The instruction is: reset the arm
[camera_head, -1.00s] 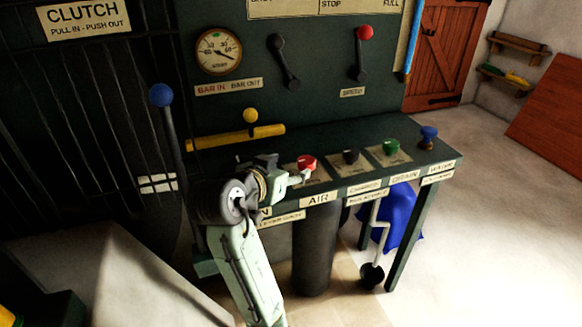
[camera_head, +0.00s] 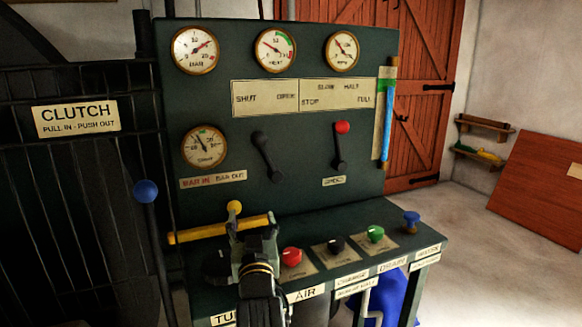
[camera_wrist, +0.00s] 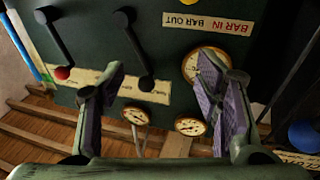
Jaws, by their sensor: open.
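My gripper (camera_wrist: 162,100) shows in the wrist view with its two padded fingers spread wide apart and nothing between them. The wrist picture is upside down, with the panel and its levers beyond the fingers. In the head view my arm rises from the bottom edge in front of the console. Its end is by the yellow bar (camera_head: 222,229) and left of the red knob (camera_head: 291,257). My fingertips cannot be made out clearly there.
The console (camera_head: 300,222) carries a black knob (camera_head: 336,245), a green knob (camera_head: 375,234) and a blue knob (camera_head: 411,219). The panel has a black lever (camera_head: 267,157) and a red-topped lever (camera_head: 340,148). A blue-balled clutch lever (camera_head: 146,191) stands left. Open floor lies right.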

